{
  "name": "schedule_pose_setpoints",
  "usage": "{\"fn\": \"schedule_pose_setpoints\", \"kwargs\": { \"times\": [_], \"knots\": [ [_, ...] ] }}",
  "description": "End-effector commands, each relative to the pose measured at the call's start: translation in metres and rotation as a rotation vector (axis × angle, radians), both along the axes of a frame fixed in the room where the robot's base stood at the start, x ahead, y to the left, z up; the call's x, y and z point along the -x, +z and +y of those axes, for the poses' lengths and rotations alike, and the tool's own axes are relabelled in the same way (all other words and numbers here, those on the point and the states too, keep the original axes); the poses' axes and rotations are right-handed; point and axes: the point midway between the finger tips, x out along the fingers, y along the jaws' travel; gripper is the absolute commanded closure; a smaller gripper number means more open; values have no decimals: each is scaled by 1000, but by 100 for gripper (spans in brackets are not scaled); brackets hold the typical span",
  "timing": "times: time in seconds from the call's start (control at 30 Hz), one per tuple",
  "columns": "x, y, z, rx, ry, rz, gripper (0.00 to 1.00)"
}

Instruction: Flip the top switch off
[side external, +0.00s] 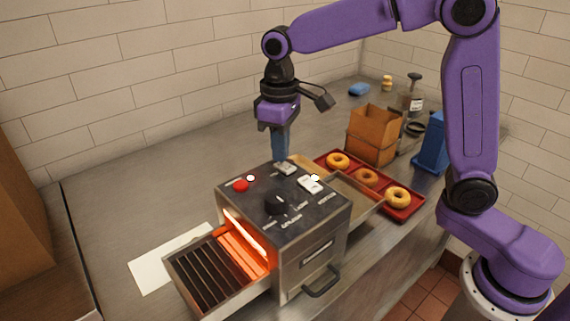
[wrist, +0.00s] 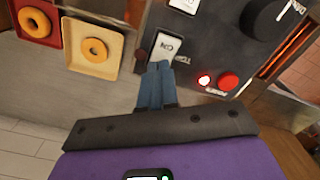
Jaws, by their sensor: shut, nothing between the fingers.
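The toaster (side external: 312,225) is a dark metal box with controls on its top panel. The top switch (side external: 286,168) is a white rocker near the panel's back edge; in the wrist view the rocker (wrist: 169,50) shows "ON" lettering. My gripper (side external: 281,155) points down at the back edge of the panel, close to this switch. In the wrist view my gripper's blue fingertips (wrist: 160,67) are together and empty, right at the rocker's near end. I cannot tell whether they touch it.
A second white switch (side external: 310,184), a dark knob (side external: 275,204) and a red button (side external: 241,185) share the panel. The heating slot glows orange above a conveyor rack (side external: 205,275). A red tray (side external: 376,210) holds doughnuts; a brown box (side external: 373,135) stands behind.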

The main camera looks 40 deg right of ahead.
Motion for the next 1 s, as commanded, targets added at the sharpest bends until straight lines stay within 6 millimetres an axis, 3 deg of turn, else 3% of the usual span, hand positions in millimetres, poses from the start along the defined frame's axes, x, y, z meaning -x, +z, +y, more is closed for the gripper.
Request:
{"fn": "schedule_pose_setpoints", "kwargs": {
  "times": [0.7, 1.0],
  "knots": [
    [0, 50, 0, -1, 0, -2, 100],
    [0, 60, 0, 0, 0, -1, 100]
  ]
}}
